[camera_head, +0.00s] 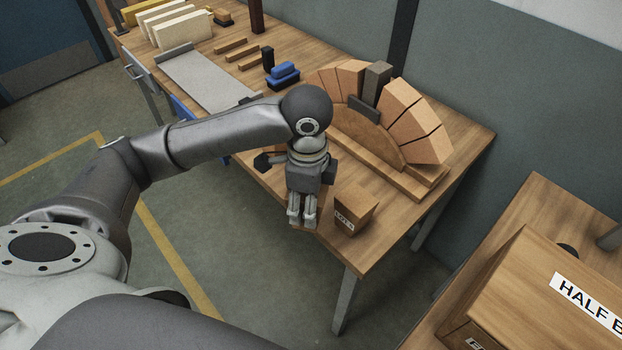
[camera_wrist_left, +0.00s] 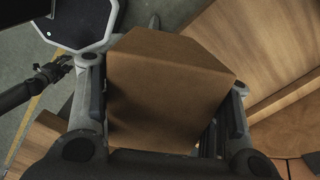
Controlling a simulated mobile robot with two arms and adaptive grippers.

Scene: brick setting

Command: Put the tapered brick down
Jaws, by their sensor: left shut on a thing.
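The tapered brick (camera_wrist_left: 165,92) is brown and fills the space between the fingers of my left gripper in the left wrist view. My left gripper (camera_head: 303,215) is shut on it. In the head view the gripper points down near the table's front edge, left of a small labelled wooden box, and its hand and fingers hide most or all of the brick. I cannot tell whether the brick touches the table (camera_head: 385,235). What looks like my right gripper (camera_wrist_left: 58,72) is small and dark at the left of the wrist view; its jaws are unclear.
The small labelled box (camera_head: 355,212) stands near the front corner. Blue blocks (camera_head: 283,75) and pale bricks (camera_head: 180,28) lie farther back.

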